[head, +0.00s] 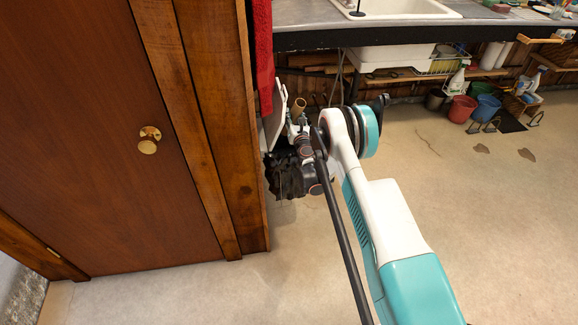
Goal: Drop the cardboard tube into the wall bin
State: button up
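The cardboard tube (299,105) is a short tan roll, roughly upright, showing just above my gripper (298,122). My gripper seems shut around the tube's lower part, though the fingers are small and partly hidden. The wall bin seems to be the white panel, perhaps a raised lid (276,117), with a crumpled black bag (286,180) below it, beside the wooden door post. My gripper and wrist are in front of and above the black bag. They hide the bin's opening, so I cannot tell whether the tube is over it.
A red towel (263,55) hangs just above the bin. A counter with a white sink (400,9) runs along the back. Buckets (461,109) and a basket stand at the far right. A brown door (95,140) fills the left. The floor at right is mostly clear.

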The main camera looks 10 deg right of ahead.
jog(key=o, duration=0.5)
jog(key=shift+s, duration=3.75)
